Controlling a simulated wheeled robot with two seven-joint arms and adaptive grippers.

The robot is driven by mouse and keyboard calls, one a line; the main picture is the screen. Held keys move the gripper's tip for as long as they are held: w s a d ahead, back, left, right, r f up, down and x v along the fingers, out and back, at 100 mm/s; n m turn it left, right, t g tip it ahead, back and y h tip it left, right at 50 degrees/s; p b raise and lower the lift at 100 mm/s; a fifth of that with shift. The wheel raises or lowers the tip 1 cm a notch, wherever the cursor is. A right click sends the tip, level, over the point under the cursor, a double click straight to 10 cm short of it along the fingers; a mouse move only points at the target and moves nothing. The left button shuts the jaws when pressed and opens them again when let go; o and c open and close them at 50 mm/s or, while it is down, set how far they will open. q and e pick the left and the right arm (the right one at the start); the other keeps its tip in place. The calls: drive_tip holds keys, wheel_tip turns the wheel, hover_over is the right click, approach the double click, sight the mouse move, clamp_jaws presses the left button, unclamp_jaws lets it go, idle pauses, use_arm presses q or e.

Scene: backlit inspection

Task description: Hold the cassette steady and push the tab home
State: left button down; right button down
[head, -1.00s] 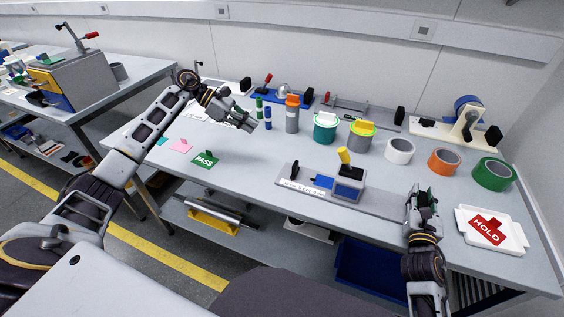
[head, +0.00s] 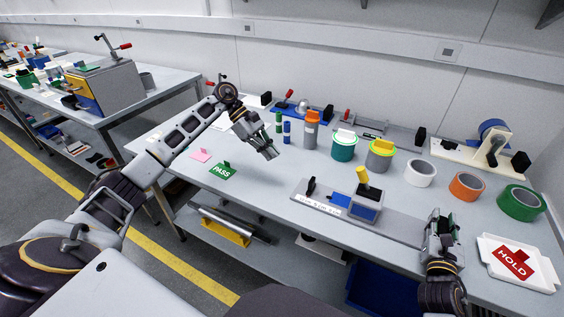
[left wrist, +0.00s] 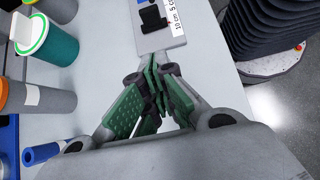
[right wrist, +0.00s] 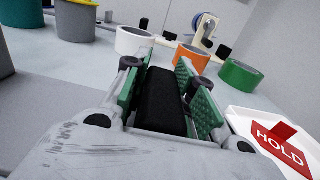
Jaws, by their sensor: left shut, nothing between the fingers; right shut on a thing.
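A grey plate (head: 300,208) with a printed scale lies on the bench. It carries a black upright piece (head: 311,186), a blue piece (head: 340,198) and a grey-blue block (head: 366,212) with a tilted yellow handle (head: 363,177). I cannot tell which part is the cassette or the tab. My left gripper (head: 272,152) is shut and empty above the bench, apart from the plate at its upper left. In the left wrist view, its fingertips (left wrist: 155,75) point toward the plate's scale end (left wrist: 155,38). My right gripper (head: 438,224) is shut on a black block (right wrist: 162,100), right of the plate.
A white tray (head: 488,246) with a red HOLD sign stands right of my right gripper. Behind are white (head: 420,173), orange (head: 467,186) and green (head: 521,202) tape rolls and several canisters. A green PASS card (head: 222,172) lies left.

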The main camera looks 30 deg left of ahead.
sight(311, 185)
use_arm(q)
drive_tip(key=x, duration=0.9)
use_arm(e)
drive_tip(key=shift+f, duration=0.3)
use_arm(q)
drive_tip(key=d, duration=0.3)
drive_tip(key=shift+f, duration=0.15)
drive_tip(key=shift+d, duration=0.7)
drive_tip(key=d, duration=0.9)
drive_tip(key=shift+s+d, duration=0.1)
drive_tip(key=shift+d, duration=0.85)
use_arm(e)
drive_tip(key=shift+a, duration=0.1)
